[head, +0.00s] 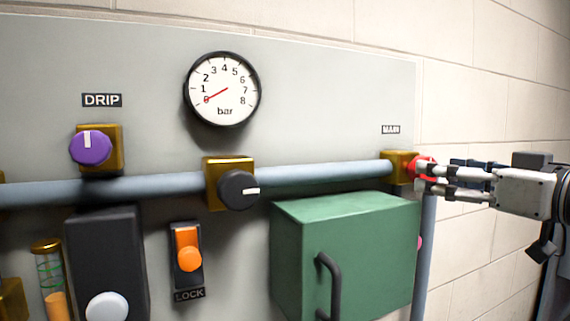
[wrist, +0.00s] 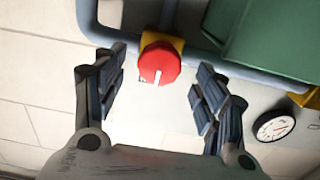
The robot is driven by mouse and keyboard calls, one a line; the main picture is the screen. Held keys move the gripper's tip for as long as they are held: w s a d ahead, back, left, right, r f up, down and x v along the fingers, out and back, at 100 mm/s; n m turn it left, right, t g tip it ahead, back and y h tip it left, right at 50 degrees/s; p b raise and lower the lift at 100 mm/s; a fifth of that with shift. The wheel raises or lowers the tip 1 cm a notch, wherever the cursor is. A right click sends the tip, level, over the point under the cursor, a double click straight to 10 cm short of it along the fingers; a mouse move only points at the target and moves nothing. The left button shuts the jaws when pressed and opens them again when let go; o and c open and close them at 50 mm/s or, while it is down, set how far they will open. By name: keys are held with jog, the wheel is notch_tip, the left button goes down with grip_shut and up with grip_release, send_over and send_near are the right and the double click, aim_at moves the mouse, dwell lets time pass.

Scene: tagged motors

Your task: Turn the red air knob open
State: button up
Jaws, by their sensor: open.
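The red air knob (wrist: 159,63) sits on a brass valve block in the wrist view, with a white mark pointing down toward my gripper. In the head view the red knob (head: 421,161) is below the MAIN label (head: 391,130), at the right end of the horizontal pipe, partly hidden by my fingers. My gripper (wrist: 156,78) is open, one finger on each side of the knob, with a visible gap on both sides in the wrist view. In the head view my gripper (head: 428,179) comes in from the right; whether its fingertips touch the knob is unclear.
A green box (head: 345,250) sticks out just below and left of the knob. The pressure gauge (head: 222,89) needle points at 0. A black knob (head: 239,190), a purple DRIP knob (head: 91,148) and an orange LOCK switch (head: 188,250) are farther left. The brick wall (head: 480,90) is at right.

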jog(key=shift+x, duration=1.55)
jog(key=c, duration=1.1)
